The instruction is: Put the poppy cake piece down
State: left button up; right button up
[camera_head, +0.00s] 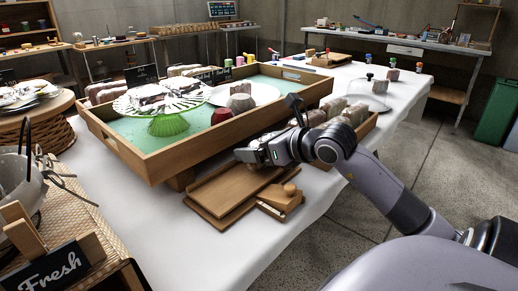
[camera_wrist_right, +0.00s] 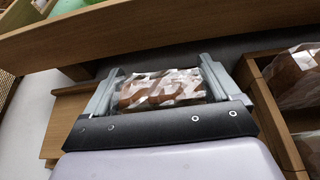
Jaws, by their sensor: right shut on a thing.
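The poppy cake piece (camera_wrist_right: 162,88), brown with a white patterned wrapping, sits between the two fingers of my right gripper (camera_wrist_right: 158,84) in the right wrist view. The fingers are shut on its two ends. In the head view my right gripper (camera_head: 246,157) is beside the front wall of the large wooden tray (camera_head: 160,170), above or near the far edge of a wooden board (camera_head: 232,188). The piece is hidden there by the gripper, and I cannot tell whether it touches a surface. My left gripper is not in view.
A wooden crate (camera_wrist_right: 270,112) with wrapped pieces stands to the right of the gripper. The large tray holds a green cake stand (camera_head: 170,122). White cloth (camera_head: 190,240) is clear in front.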

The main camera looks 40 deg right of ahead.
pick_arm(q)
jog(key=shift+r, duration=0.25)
pick_arm(e)
jog(key=shift+r, duration=0.1)
jog(key=o, duration=0.3)
jog(key=shift+f, duration=0.2)
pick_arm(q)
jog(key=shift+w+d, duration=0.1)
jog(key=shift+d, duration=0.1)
pick_arm(e)
jog(key=shift+o, duration=0.5)
jog(key=shift+r, duration=0.2)
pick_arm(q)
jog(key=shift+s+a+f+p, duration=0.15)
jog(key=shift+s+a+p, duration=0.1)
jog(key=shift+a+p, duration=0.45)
pick_arm(e)
jog(key=a+v, duration=0.1)
jog(key=v, duration=1.1)
jog(key=shift+d, duration=0.45)
